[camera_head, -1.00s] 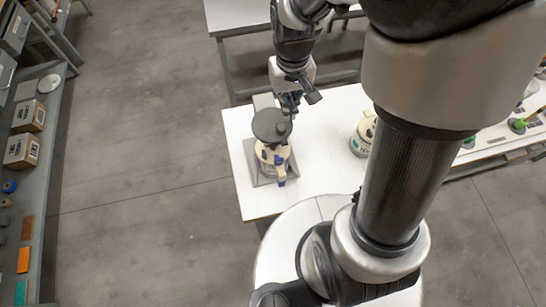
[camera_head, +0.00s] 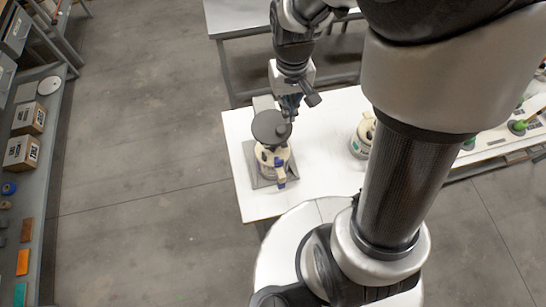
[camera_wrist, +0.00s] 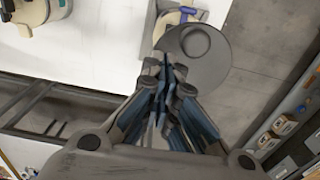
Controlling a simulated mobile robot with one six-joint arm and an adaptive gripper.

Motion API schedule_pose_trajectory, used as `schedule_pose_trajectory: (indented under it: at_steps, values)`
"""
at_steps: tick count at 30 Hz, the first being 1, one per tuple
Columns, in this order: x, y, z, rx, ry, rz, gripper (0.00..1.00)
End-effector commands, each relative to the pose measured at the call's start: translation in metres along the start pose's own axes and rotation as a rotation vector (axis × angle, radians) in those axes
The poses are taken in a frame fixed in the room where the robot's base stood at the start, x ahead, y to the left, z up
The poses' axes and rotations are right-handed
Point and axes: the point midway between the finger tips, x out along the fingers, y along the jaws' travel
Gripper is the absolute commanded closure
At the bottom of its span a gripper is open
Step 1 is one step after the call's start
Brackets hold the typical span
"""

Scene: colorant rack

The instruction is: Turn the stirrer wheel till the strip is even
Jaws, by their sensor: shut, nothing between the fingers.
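The stirrer wheel (camera_head: 269,127) is a flat dark grey disc on top of a cream can (camera_head: 266,156) with blue fittings, standing on a grey base plate (camera_head: 252,166). In the wrist view the wheel (camera_wrist: 214,66) fills the upper middle, with a round knob (camera_wrist: 195,42) near its rim. My gripper (camera_head: 290,114) is shut and empty at the wheel's back right edge. In the wrist view its blue-grey fingers (camera_wrist: 170,68) end at the wheel's rim, just below the knob; I cannot tell whether they touch. I cannot make out the strip in either view.
A second cream can (camera_head: 364,134) stands to the right on the white table (camera_head: 315,150); it also shows in the wrist view (camera_wrist: 36,22). Boxes (camera_head: 21,153) sit on a shelf at the far left. The table between the cans is clear.

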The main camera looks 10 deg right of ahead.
Motion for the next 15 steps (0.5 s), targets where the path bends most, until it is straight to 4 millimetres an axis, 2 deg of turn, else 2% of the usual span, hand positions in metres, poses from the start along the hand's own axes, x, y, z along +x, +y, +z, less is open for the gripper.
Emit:
schedule_pose_trajectory:
  at_steps: [15]
  values:
    - [0.005, 0.0, 0.0001, 0.0, 0.0, 0.0, 1.0]
